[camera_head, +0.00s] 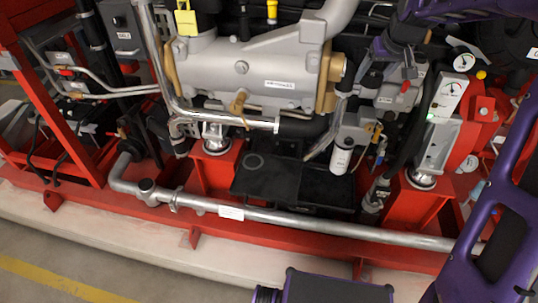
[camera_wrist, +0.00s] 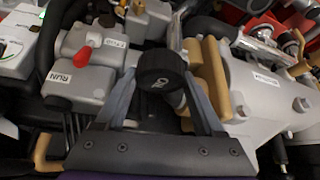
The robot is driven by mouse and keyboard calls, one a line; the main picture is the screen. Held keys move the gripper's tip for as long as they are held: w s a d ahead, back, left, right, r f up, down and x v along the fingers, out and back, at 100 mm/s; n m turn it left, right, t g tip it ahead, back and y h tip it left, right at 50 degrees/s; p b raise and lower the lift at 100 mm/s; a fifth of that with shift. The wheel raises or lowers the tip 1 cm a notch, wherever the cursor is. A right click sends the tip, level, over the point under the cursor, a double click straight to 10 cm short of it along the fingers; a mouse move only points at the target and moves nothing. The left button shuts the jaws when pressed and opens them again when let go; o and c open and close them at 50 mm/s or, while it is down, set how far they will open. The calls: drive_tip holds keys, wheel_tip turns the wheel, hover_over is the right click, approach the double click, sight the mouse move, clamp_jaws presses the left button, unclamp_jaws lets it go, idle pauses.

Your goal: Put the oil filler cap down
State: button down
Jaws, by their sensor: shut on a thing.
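The oil filler cap (camera_wrist: 160,68) is a round black ribbed cap with white OIL lettering, seen in the wrist view. My gripper (camera_wrist: 160,80) has a grey finger on each side of the cap and is shut on it. In the head view my gripper (camera_head: 376,58) is at the upper right, over the right end of the grey engine. The cap is not clearly visible there. A short cylindrical part shows just beneath the cap in the wrist view; I cannot tell whether the two touch. A flat black tray (camera_head: 290,187) lies low in the middle of the head view.
The grey engine block (camera_head: 240,75) and tan flanges crowd close to my gripper. A grey box with a red knob (camera_wrist: 82,55) and RUN label stands left in the wrist view. A silver pipe (camera_head: 290,217) runs in front of the tray. The tray's top looks largely clear.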

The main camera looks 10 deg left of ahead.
drive_tip(key=s+f+m, duration=0.1)
drive_tip(key=s+f, duration=0.8)
drive_tip(key=f, duration=0.4)
drive_tip(key=n+g+y+b, duration=0.3)
drive_tip(key=n+y, duration=0.1)
drive_tip(key=n, duration=0.8)
hover_over(277, 183)
drive_tip(key=s+d, duration=0.1)
drive_tip(key=d, duration=0.1)
wheel_tip(277, 183, down, 12)
wheel_tip(277, 183, down, 9)
drive_tip(key=shift+f+b, duration=0.15)
drive_tip(key=shift+b, duration=0.85)
drive_tip(key=shift+f, duration=0.1)
unclamp_jaws()
